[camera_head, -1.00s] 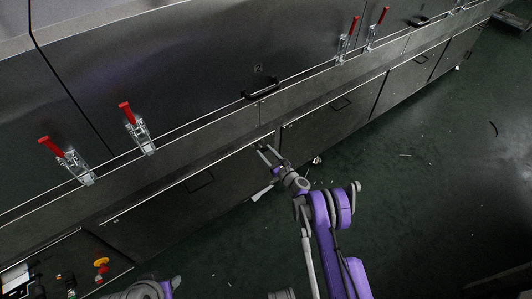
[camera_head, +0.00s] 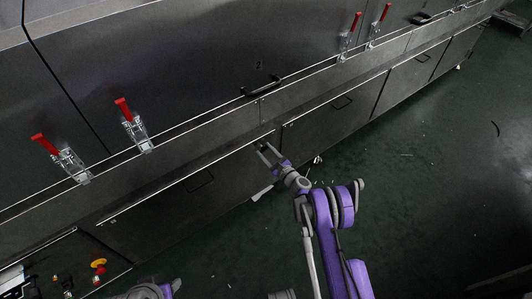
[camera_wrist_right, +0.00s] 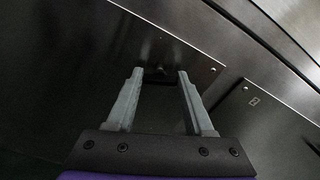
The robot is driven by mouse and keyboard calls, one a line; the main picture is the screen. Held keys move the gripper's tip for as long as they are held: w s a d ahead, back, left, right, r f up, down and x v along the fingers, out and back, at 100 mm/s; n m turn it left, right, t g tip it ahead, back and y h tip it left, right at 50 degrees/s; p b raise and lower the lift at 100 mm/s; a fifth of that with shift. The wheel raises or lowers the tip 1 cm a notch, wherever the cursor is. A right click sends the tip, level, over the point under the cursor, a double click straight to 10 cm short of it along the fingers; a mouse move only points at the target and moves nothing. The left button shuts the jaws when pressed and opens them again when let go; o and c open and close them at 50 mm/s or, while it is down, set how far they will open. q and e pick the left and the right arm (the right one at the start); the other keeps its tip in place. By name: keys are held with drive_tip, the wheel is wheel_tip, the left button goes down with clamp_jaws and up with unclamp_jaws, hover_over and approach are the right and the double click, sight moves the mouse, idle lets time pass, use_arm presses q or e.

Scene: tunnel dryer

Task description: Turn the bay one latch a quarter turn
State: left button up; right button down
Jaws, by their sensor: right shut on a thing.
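The bay one latch (camera_wrist_right: 158,76) appears as a small dark piece near the top corner of a dark lower panel (camera_wrist_right: 120,55). In the right wrist view it lies between the fingertips of my right gripper (camera_wrist_right: 158,74). The fingers are shut on it, with its width keeping them apart. Its exact angle is hard to make out in the dark. In the head view my right gripper (camera_head: 265,150) reaches to the top edge of the lower panels, and the latch is too small to see there.
Clamps with red handles (camera_head: 123,108) stand along the ledge (camera_head: 205,128). A black handle (camera_head: 262,88) is on the upper door. Lower panels with recessed handles (camera_head: 341,103) run to the right. The green floor (camera_head: 420,180) is mostly clear, with small scraps.

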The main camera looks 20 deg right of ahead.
drive_tip(key=shift+a+f+n+b, duration=0.1)
drive_tip(key=shift+n+b, duration=1.15)
drive_tip(key=shift+n, duration=5.45)
drive_tip(key=shift+c, duration=1.4)
unclamp_jaws()
drive_tip(key=p+v, duration=0.1)
drive_tip(key=v, duration=1)
